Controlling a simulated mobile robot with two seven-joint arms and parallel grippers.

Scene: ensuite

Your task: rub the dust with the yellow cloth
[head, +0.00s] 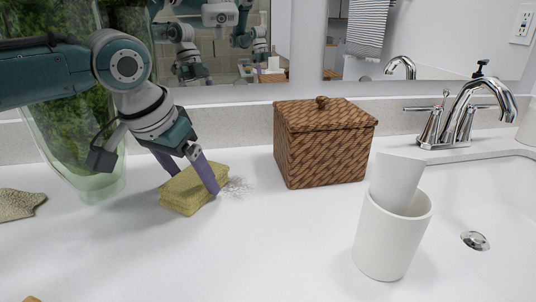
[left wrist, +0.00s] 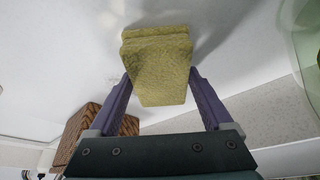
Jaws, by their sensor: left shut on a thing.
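The yellow cloth (head: 193,188) is a folded, thick pad on the white counter, left of the middle in the head view. My left gripper (head: 191,180) is shut on it, one purple finger on each side. The left wrist view shows the cloth (left wrist: 157,62) between the fingers (left wrist: 160,80). The dust (head: 239,187) is a patch of grey-brown specks on the counter, just right of the cloth. The cloth may cover part of it. My right gripper is not in view.
A lidded wicker basket (head: 322,145) stands right of the dust. A white cup (head: 390,240) is front right, beside the sink (head: 505,215) and faucet (head: 460,115). A green glass vase (head: 95,180) stands behind left. A beige cloth (head: 18,205) lies far left.

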